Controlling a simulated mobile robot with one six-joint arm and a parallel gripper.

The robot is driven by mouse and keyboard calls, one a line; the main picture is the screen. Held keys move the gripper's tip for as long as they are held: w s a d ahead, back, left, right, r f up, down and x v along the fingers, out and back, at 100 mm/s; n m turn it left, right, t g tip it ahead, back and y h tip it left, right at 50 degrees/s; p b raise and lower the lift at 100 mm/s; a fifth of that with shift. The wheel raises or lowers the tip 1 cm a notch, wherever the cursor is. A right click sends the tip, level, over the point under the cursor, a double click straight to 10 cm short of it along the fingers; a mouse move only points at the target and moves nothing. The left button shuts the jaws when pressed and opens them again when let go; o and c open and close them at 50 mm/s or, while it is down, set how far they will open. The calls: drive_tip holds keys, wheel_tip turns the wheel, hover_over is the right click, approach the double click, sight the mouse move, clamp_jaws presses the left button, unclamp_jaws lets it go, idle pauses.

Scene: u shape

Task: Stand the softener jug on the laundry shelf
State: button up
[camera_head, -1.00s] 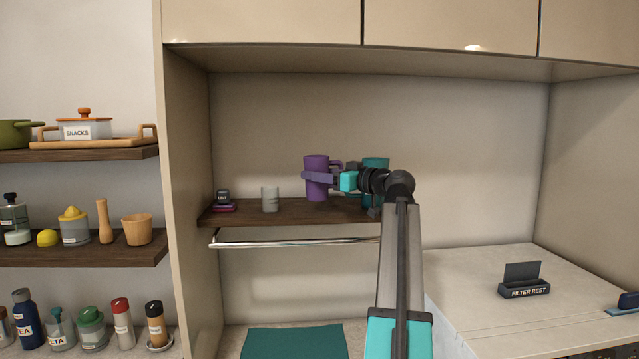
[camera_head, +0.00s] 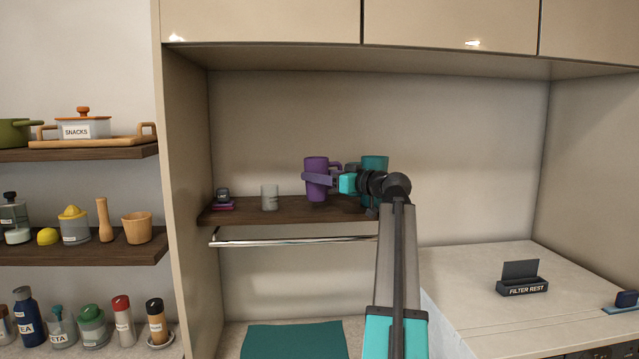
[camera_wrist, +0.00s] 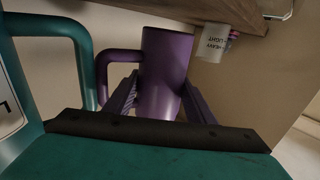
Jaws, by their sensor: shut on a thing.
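The softener jug (camera_head: 316,163) is purple with a handle on its right side, and it stands upright in my gripper (camera_head: 318,180). It is over the dark wooden laundry shelf (camera_head: 245,216), and I cannot tell whether its base touches the board. A teal jug (camera_head: 375,164) is just to its right, partly hidden by my wrist. In the wrist view the two fingers (camera_wrist: 160,104) close around the purple jug (camera_wrist: 165,60) from both sides. The teal jug's handle (camera_wrist: 82,50) shows beside it.
A grey cup (camera_head: 270,197) and a small dark labelled item (camera_head: 223,196) stand on the shelf's left. A metal rail (camera_head: 290,240) runs below the front edge. Cabinets (camera_head: 450,25) hang above. A filter rest (camera_head: 523,287) sits on the right worktop (camera_head: 470,275).

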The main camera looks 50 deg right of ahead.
drive_tip(key=shift+f+p, duration=0.4)
drive_tip(key=shift+f, duration=0.8)
drive_tip(key=o, duration=1.2)
drive_tip(key=shift+f, duration=0.15)
drive_tip(key=s+b, duration=0.1)
drive_tip(key=s, duration=0.3)
drive_tip(key=s+b, duration=0.1)
drive_tip(key=s, duration=0.3)
drive_tip(key=s+d+b, duration=0.1)
drive_tip(key=s, duration=0.3)
